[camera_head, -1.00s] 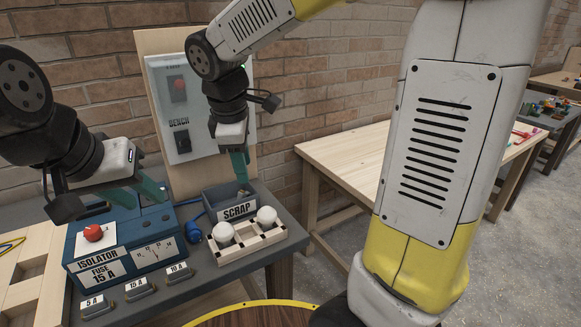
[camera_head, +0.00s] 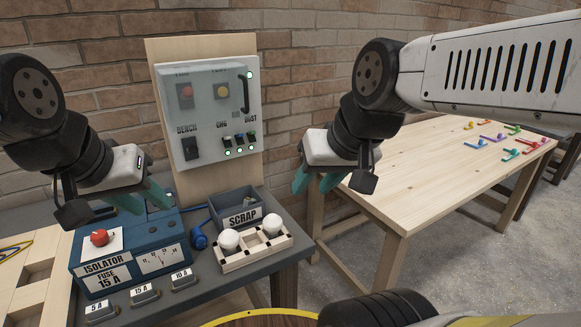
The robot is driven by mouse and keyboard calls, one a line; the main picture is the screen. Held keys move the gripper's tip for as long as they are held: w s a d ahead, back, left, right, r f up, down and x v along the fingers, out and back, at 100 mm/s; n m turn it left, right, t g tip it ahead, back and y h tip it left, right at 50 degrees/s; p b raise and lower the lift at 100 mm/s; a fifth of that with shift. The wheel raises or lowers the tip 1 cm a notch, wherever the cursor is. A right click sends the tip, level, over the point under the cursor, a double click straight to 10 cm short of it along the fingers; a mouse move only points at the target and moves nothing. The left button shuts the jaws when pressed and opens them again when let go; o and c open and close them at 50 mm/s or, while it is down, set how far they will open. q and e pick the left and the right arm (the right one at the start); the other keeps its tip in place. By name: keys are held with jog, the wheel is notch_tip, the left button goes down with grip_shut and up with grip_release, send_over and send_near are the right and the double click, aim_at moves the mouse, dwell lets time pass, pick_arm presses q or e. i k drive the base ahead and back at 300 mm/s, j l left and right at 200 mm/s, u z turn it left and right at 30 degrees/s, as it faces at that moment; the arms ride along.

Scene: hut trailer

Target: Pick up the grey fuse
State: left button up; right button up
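Three small grey blocks stand in a row at the bench front, labelled 5 A (camera_head: 101,310), 15 A (camera_head: 145,294) and 10 A (camera_head: 184,279). I cannot tell which thing is the grey fuse. The blue isolator box (camera_head: 125,241) behind them has a red knob (camera_head: 99,237), a dial and a "FUSE 15 A" label. My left gripper (camera_head: 144,198) is open just above the back of this box, with teal fingers apart. My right gripper (camera_head: 316,183) is open and empty in the air, right of the scrap bin (camera_head: 241,219). The bin's inside is partly hidden.
A wooden rack (camera_head: 258,256) holds two white round knobs in front of the bin. A blue plug with cable (camera_head: 198,239) lies beside the isolator box. A switch panel (camera_head: 212,110) with green lights stands behind. A wooden table (camera_head: 420,180) with coloured pieces is at right.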

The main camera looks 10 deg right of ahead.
aim_at(142, 295)
jog(key=k+j+u, duration=0.1)
jog(key=u, duration=1)
jog(key=i+j, duration=0.05)
